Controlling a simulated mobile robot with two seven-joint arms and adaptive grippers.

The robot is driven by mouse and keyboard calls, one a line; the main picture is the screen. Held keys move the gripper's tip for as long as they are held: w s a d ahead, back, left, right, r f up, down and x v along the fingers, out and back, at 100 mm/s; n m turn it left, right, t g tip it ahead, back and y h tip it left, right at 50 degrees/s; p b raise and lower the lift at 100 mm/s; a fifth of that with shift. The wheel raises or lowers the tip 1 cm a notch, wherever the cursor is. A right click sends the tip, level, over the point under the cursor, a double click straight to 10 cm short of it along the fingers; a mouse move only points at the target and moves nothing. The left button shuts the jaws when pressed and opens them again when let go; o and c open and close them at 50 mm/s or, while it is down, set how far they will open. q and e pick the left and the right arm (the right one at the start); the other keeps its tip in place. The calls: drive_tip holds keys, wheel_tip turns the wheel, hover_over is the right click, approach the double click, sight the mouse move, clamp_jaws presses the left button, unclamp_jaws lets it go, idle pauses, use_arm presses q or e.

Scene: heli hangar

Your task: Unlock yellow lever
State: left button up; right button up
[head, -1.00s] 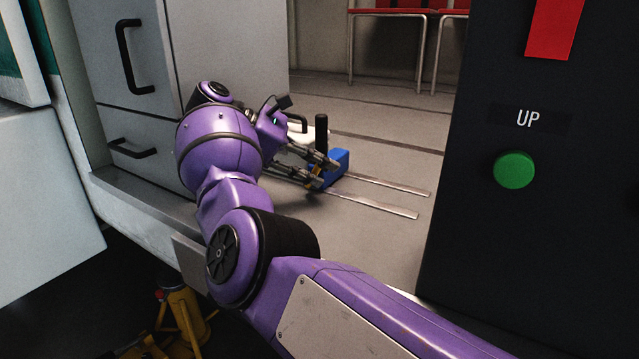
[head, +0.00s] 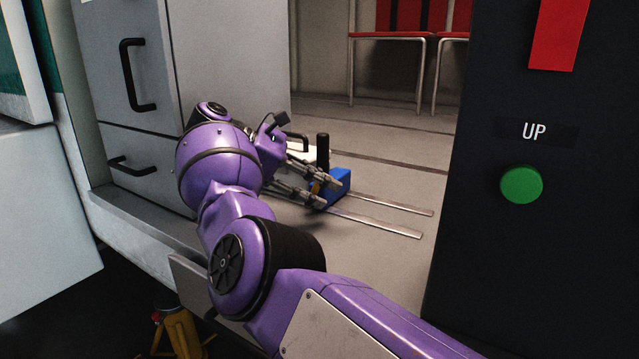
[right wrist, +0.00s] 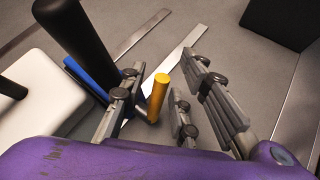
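The yellow lever (right wrist: 158,98) is a short round post that stands up between my right gripper's fingers in the right wrist view. In the head view only a small bit of it (head: 316,187) shows among the fingers. Beside it is a blue base (head: 340,183) with an upright black handle (head: 323,150); both also show at the left in the right wrist view, the handle (right wrist: 75,35) close to a finger. My right gripper (head: 329,194) is open, its fingers on either side of the lever with a visible gap. My left gripper is not in view.
Two metal floor strips (head: 385,222) run right from the blue base. A grey cabinet (head: 135,70) stands left, a black panel with a green UP button (head: 521,184) right. Red chairs (head: 405,35) are at the back. A white object (right wrist: 35,95) lies left of the gripper.

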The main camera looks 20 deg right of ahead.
wheel_tip(320, 180, up, 10)
drive_tip(key=shift+r, duration=0.1)
idle(0.4)
idle(0.4)
